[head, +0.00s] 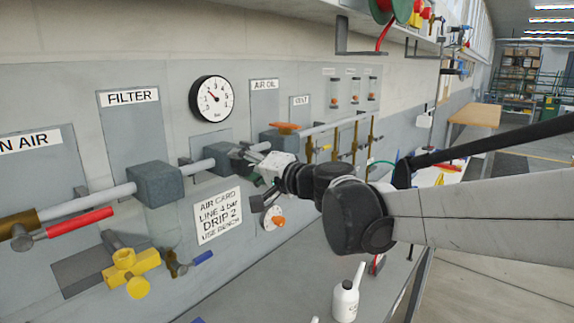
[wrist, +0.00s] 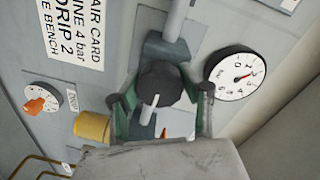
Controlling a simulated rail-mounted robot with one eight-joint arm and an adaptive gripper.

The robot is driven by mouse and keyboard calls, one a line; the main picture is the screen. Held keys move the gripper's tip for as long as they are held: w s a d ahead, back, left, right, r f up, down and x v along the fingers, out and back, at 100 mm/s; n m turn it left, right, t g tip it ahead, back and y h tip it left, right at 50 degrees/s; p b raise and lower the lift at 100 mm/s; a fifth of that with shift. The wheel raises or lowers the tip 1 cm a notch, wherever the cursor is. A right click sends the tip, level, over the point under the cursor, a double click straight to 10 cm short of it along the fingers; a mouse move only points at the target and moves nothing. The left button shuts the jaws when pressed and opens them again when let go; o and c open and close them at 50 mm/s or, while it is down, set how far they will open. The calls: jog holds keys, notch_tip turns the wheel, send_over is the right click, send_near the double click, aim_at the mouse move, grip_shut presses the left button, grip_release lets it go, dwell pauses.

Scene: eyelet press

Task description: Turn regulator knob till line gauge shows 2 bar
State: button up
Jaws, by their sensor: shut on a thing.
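The regulator knob (wrist: 158,82) is a dark round knob with a pale pointer mark, seen in the wrist view. My gripper (wrist: 160,100) is shut around it, with a green-lined finger on each side. In the head view my gripper (head: 252,174) is at the pipe run, and the knob is largely hidden there. The line gauge (head: 212,99) is a white dial with a black rim on the wall panel, up and left of my gripper. Its needle points to the upper left; the exact reading is too small to tell. The gauge also shows in the wrist view (wrist: 236,74).
A card (head: 218,216) reading "LINE 4 bar, DRIP 2" hangs below the pipe. A small dial with an orange knob (head: 275,220) sits below my gripper. The filter block (head: 155,183), yellow valve (head: 130,268) and red-handled valve (head: 75,222) are left. A white bottle (head: 345,300) stands on the bench.

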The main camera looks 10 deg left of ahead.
jog(key=o, duration=1.2)
jog(key=shift+d, duration=0.1)
jog(key=v, duration=1.2)
jog(key=shift+s, duration=0.1)
jog(key=s+d+f+h, duration=0.5)
jog(key=s+d+f, duration=0.1)
jog(key=d, duration=0.3)
jog(key=s+d+f+n+g+h+b, duration=0.1)
jog(key=s+d+f+h, duration=0.4)
jog(key=s+d+f, duration=0.2)
jog(key=s+d+f+g+h, duration=0.1)
jog(key=s+d+f+h, duration=0.3)
jog(key=d+f, duration=0.5)
jog(key=shift+s+d+f+n+h, duration=0.15)
jog(key=shift+s+d+h, duration=0.05)
jog(key=shift+s+d, duration=0.55)
jog(key=shift+s+d+f+n+h, duration=0.1)
jog(key=shift+s+d+n+h, duration=0.1)
jog(key=shift+s+d, duration=0.55)
jog(key=shift+w+d, duration=0.15)
jog(key=shift+w, duration=0.05)
